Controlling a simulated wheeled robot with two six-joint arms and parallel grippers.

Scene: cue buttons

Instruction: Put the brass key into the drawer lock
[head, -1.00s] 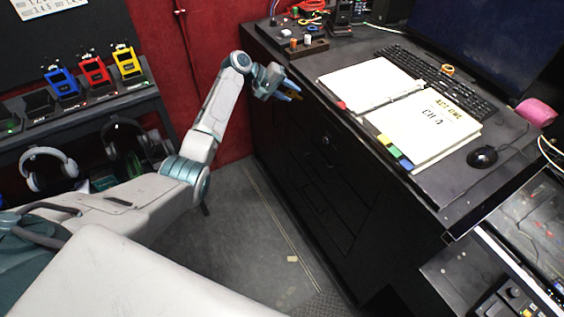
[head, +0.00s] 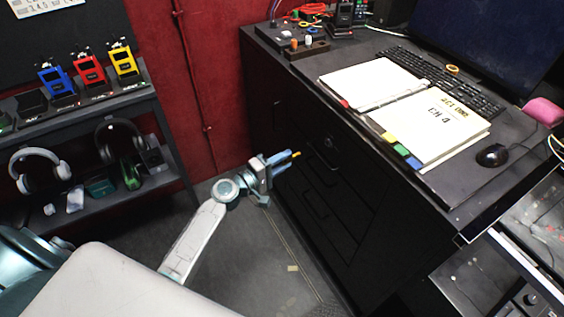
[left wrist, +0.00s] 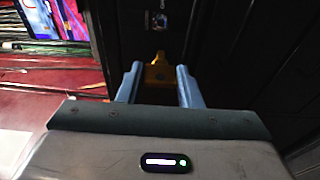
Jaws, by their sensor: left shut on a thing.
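My left gripper (head: 284,158) is shut on the brass key (head: 297,153), whose tip sticks out past the fingers toward the front of the black desk. In the left wrist view the key (left wrist: 158,71) sits between the two blue fingertips (left wrist: 158,82), pointing away from me. The drawer lock (head: 328,142) is a small round metal spot high on the dark desk front, right of the key and apart from it. In the left wrist view a small bright fitting (left wrist: 159,20), likely the lock, shows dimly ahead of the key. My right gripper is out of view.
The black desk (head: 330,225) has drawers with dark handles. A shelf (head: 100,205) with headphones and coloured devices stands at left.

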